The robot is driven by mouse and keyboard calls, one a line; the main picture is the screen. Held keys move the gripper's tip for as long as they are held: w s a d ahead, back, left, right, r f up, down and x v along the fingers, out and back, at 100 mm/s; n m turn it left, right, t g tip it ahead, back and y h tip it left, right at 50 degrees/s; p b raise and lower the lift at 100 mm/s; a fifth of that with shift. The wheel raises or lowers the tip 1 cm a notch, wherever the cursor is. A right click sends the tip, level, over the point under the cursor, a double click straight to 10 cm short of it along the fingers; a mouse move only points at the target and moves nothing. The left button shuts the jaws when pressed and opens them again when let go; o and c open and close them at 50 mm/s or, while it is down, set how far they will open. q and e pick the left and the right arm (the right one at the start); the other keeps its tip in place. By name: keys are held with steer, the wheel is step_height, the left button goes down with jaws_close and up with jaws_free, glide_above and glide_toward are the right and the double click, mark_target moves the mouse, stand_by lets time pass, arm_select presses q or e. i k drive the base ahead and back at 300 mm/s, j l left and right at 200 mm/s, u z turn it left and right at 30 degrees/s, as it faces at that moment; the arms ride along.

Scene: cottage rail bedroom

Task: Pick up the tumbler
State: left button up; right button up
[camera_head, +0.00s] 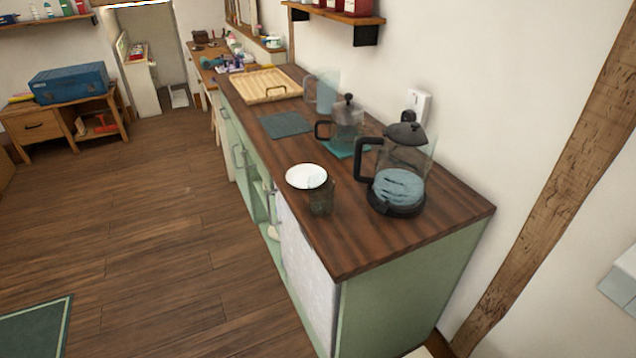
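The tumbler (321,197) is a small dark, see-through glass. It stands upright on the wooden countertop (400,235), close to the counter's front edge. A white plate (300,175) lies just behind it and the glass overlaps part of the plate in the picture. Neither of my grippers shows in the head view.
A large glass kettle (398,185) with a black handle stands right of the tumbler. A French press (346,128) on a teal mat, a grey-teal mat (285,125) and a wooden board (268,84) are farther back. The counter's near right end is bare.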

mark_target(321, 186)
steer(key=i+j+z, duration=0.15)
steer(key=j, duration=0.2)
steer(key=i+j+z, duration=0.15)
steer(key=j, duration=0.25)
steer(key=i+j+z, duration=0.15)
steer(key=j, duration=0.3)
steer(key=i+j+z, duration=0.15)
steer(key=j, duration=0.3)
steer(key=i+j+z, duration=0.2)
steer(key=j, duration=0.25)
